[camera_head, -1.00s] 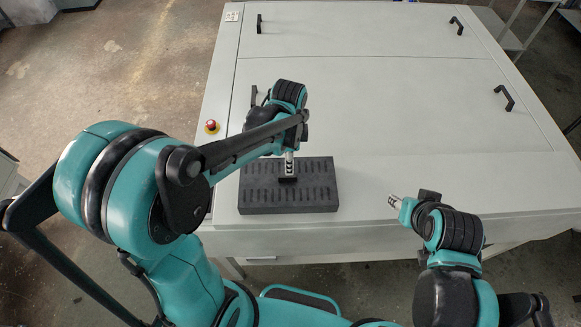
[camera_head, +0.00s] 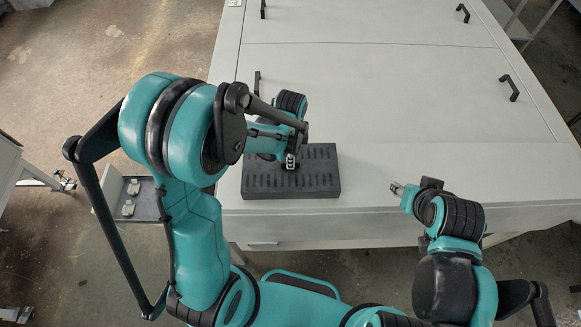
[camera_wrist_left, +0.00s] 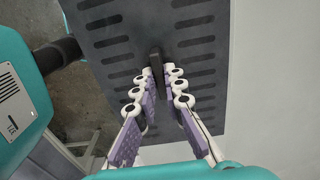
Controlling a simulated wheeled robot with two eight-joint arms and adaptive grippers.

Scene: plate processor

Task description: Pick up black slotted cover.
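The black slotted cover (camera_head: 262,188) lies flat on the white machine top near its front edge, partly hidden under my left arm. Its slots and a small raised black handle (camera_wrist_left: 156,62) show in the left wrist view. My left gripper (camera_head: 289,164) points down over the middle of the cover. In the wrist view its fingertips (camera_wrist_left: 160,76) are apart on either side of the near part of the handle, with a gap between them. My right gripper (camera_head: 396,189) is to the right of the cover, small and empty; its finger opening is unclear.
The white machine top (camera_head: 370,110) has several black handles, such as one at the right (camera_head: 510,88). The surface between the cover and my right gripper is clear. A dark tray (camera_head: 140,210) with small pieces stands at the left, beyond the machine.

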